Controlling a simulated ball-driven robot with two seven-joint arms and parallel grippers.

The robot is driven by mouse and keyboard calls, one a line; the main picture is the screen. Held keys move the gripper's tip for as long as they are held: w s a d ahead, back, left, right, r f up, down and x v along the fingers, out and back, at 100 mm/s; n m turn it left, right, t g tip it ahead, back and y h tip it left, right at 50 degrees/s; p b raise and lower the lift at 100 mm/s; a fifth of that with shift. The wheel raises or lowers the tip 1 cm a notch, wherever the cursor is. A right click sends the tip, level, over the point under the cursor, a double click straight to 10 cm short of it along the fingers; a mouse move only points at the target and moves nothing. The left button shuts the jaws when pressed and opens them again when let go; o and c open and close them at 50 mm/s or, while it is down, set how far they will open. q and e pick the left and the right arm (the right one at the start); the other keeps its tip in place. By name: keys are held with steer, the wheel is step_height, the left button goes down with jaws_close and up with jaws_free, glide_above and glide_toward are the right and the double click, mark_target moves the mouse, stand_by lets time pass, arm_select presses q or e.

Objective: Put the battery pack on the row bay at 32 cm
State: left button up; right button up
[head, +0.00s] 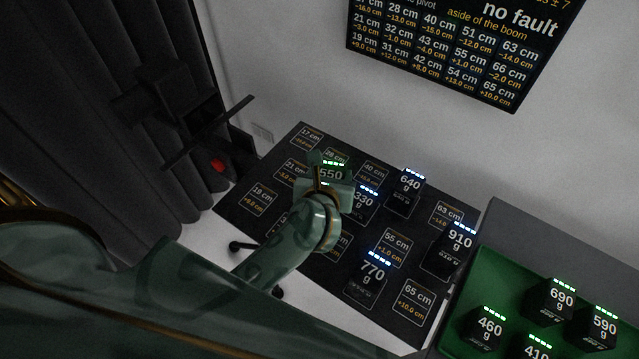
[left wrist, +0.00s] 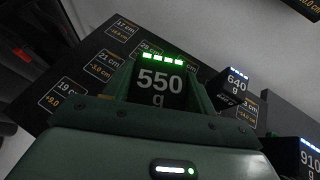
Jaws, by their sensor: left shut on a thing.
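The battery pack (head: 331,174), marked 550 g with green lights, is between the fingers of my left gripper (head: 328,186). In the left wrist view the pack (left wrist: 160,88) sits upright between both green fingers. The gripper is over the dark bay board (head: 232,208); whether the pack touches the board I cannot tell. No 32 cm bay label is readable on the board; my gripper and forearm cover that part. The wall sign (head: 450,50) lists 32 cm with -1.0 cm. My right gripper is not in view.
Blue-lit packs stand on the board: 330 g (head: 364,204) close right of my gripper, 640 g (head: 405,195), 910 g (head: 450,252) and 770 g (head: 368,284). A green tray (head: 486,262) at the right holds several green-lit packs. The left bays, such as 19 cm (head: 262,199), are empty.

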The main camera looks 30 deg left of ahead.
arm_select(q)
steer(key=w+a+f+b, duration=0.1)
steer(key=f+b, duration=0.2)
steer(key=w+a+f+b, duration=0.1)
steer(key=a+f+b, duration=0.1)
steer(key=f, duration=0.1)
steer(key=w+a+f+b, duration=0.1)
steer(key=w+f+b, duration=0.1)
steer(key=f+b, duration=0.1)
steer(key=shift+a+f+b, duration=0.3)
steer(key=shift+f+b, duration=0.05)
steer(key=shift+r, duration=0.25)
steer(key=shift+f, duration=0.15)
steer(key=o, duration=1.4)
